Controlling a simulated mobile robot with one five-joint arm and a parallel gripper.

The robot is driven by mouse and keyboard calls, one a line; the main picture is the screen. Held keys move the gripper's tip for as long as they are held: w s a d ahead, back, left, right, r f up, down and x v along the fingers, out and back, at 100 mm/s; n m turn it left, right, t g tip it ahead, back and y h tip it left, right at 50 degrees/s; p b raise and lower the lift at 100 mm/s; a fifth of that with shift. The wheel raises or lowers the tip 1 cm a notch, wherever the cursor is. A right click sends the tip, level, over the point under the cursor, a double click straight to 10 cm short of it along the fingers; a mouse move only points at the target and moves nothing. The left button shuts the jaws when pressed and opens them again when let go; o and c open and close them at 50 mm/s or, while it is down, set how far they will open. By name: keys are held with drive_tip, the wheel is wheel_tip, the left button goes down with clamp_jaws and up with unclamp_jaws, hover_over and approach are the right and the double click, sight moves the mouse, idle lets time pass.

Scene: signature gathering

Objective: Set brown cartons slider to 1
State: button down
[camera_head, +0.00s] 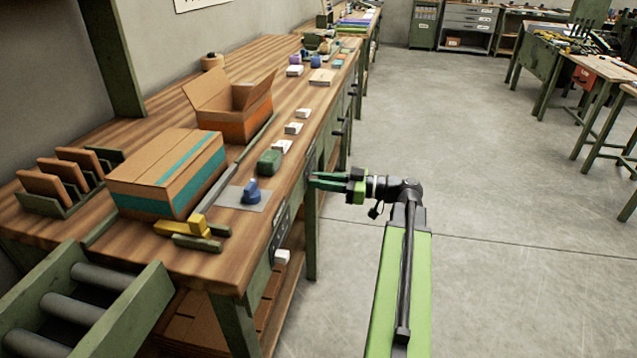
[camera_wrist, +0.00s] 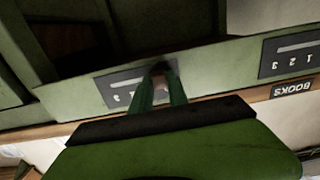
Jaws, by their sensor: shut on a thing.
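My gripper (camera_head: 318,181) is at the front edge of the long workbench. In the wrist view my gripper (camera_wrist: 161,84) has its green fingers closed around a small slider knob (camera_wrist: 162,70). The knob sits at the right part of a dark slider plate (camera_wrist: 119,91) on a green rail. The plate carries a pale slot and digits seen upside down. My fingers hide part of the slot and some digits, and this plate's name label is not readable. In the head view the plate (camera_head: 310,162) is small beside my fingertips.
A second slider plate (camera_wrist: 292,52), with a BOOKS label (camera_wrist: 291,90) near it, is to the right in the wrist view. Cartons (camera_head: 165,165) stand on the workbench (camera_head: 150,262). Rollers (camera_head: 75,310) are at the lower left. The floor (camera_head: 490,180) to the right is clear.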

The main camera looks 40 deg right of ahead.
drive_tip(key=shift+w+d, duration=0.85)
drive_tip(key=shift+d, duration=0.1)
drive_tip(key=c, duration=1.3)
unclamp_jaws()
drive_tip(key=shift+s, duration=0.1)
drive_tip(key=v, duration=1.7)
drive_tip(key=shift+s+d, duration=0.1)
drive_tip(key=shift+s, duration=0.05)
